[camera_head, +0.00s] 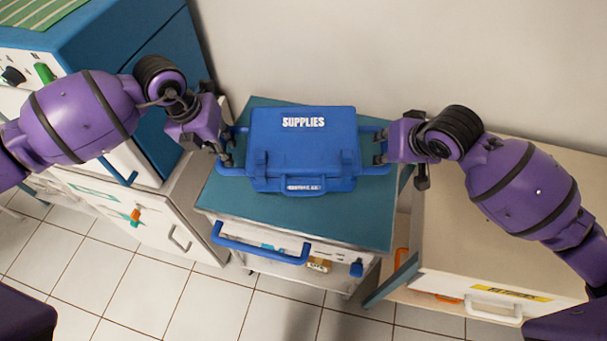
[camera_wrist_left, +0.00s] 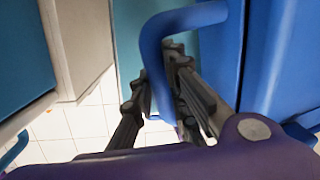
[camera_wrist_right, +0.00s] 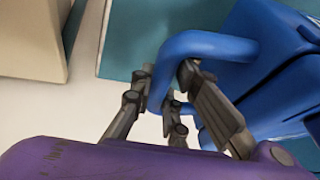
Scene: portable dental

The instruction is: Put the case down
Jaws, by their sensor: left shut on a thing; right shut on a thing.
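The blue case (camera_head: 303,148), marked "SUPPLIES", is upright over the teal top of a small cart (camera_head: 300,215). I cannot tell whether its underside touches the top. My left gripper (camera_head: 226,155) is shut on the case's left side handle, a blue loop that also shows in the left wrist view (camera_wrist_left: 152,50). My right gripper (camera_head: 380,148) is shut on the right side handle, which shows in the right wrist view (camera_wrist_right: 205,45). The case's underside is hidden.
A blue and white cabinet (camera_head: 130,50) stands at the left. A cream cabinet (camera_head: 500,245) with a yellow label stands close at the right. The cart has a blue front handle (camera_head: 260,250). The teal top is bare in front of the case. A wall is behind.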

